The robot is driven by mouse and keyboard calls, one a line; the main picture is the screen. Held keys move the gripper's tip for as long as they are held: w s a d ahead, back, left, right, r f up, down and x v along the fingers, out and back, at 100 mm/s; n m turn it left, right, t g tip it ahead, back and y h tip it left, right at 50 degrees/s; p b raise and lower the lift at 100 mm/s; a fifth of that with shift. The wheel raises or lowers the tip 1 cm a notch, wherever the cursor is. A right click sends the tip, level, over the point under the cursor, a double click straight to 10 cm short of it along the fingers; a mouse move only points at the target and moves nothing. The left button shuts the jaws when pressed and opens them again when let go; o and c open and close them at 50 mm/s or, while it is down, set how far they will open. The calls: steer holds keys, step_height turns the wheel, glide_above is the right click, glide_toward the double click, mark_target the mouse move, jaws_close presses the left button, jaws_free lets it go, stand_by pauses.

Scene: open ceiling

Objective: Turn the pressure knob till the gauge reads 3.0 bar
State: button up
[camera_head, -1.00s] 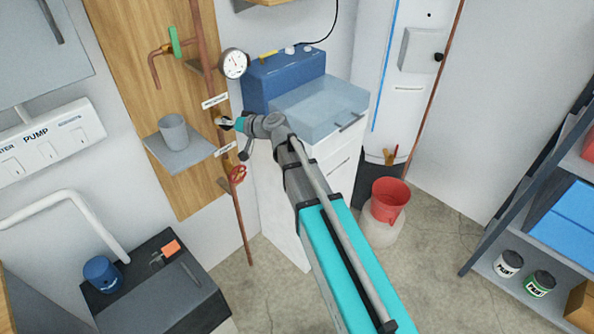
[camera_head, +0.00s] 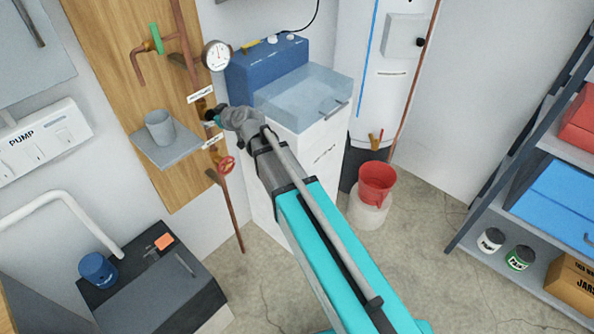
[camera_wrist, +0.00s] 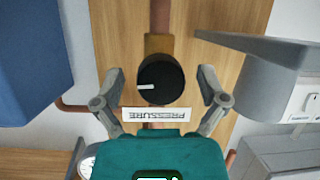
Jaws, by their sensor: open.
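The black pressure knob (camera_wrist: 161,79) with a white pointer mark sits on a brass fitting on the copper pipe in the wrist view. The white PRESSURE label (camera_wrist: 156,114) shows upside down beside it. My gripper (camera_wrist: 160,76) is open, its two fingers on either side of the knob with visible gaps. In the head view my gripper (camera_head: 212,117) is at the pipe, and the arm hides much of the knob. The round white gauge (camera_head: 216,55) is above on the pipe; its reading is too small to tell. Its edge shows in the wrist view (camera_wrist: 87,167).
A grey shelf (camera_head: 170,150) with a grey cup (camera_head: 159,127) juts out left of the pipe. A red valve wheel (camera_head: 226,165) is below. A blue unit (camera_head: 262,65) stands to the right. A green-handled valve (camera_head: 157,40) is at upper left.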

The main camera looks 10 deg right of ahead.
steer(key=p+v, duration=0.5)
steer(key=v, duration=0.9)
steer(key=s+d+f+m+g+h, duration=0.7)
steer(key=s+d+f+g, duration=0.3)
steer(key=s+d, duration=0.3)
steer(key=shift+f, duration=0.4)
steer(key=shift+s, duration=0.1)
steer(key=shift+s+d+m+g+h+p, duration=0.3)
steer(key=shift+s+d+m+g+h, duration=0.2)
steer(key=shift+s+d+m, duration=0.45)
steer(key=shift+w+d+n, duration=0.1)
steer(key=shift+n, duration=0.15)
stand_by(3.1)
